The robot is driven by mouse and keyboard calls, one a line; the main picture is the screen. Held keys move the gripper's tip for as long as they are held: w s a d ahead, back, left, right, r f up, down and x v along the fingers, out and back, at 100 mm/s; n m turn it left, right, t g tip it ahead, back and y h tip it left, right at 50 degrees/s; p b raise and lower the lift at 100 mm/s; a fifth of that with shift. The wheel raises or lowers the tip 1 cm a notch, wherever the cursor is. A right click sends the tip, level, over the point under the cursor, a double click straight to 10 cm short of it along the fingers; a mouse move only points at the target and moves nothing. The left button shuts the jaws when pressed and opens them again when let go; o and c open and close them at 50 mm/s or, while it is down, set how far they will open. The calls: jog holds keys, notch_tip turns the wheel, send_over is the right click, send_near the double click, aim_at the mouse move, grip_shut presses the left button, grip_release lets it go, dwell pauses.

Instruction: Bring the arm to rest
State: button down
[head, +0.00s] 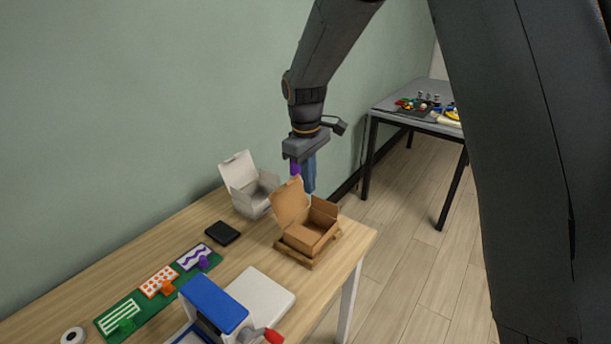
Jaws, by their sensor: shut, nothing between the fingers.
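My arm comes down from the top of the head view, and my gripper (304,180) points downward above the far end of the wooden table (345,255). It is shut and empty. A blue part and a small purple part show at its fingers. The gripper's lower end overlaps the box's raised lid in the picture; I cannot tell the exact gap.
An open white box (246,200), a black pad (222,233), a green strip (143,298) with patterned cards and coloured stamps, a blue-and-white press (215,303) and a tape roll (73,336) are on the table. A grey table (400,98) with small items stands behind. Floor between is clear.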

jog(key=s+d+m, duration=0.5)
jog(key=s+d, duration=0.3)
jog(key=s, duration=0.3)
jog(key=s+d+f+m, duration=0.1)
jog(key=s+d+m, duration=0.4)
jog(key=s+d, duration=0.3)
jog(key=s, duration=0.4)
jog(key=shift+t+y+b, duration=0.3)
jog(key=shift+t, duration=0.1)
jog(key=c, duration=2.5)
grip_release()
jog(key=shift+d, duration=0.1)
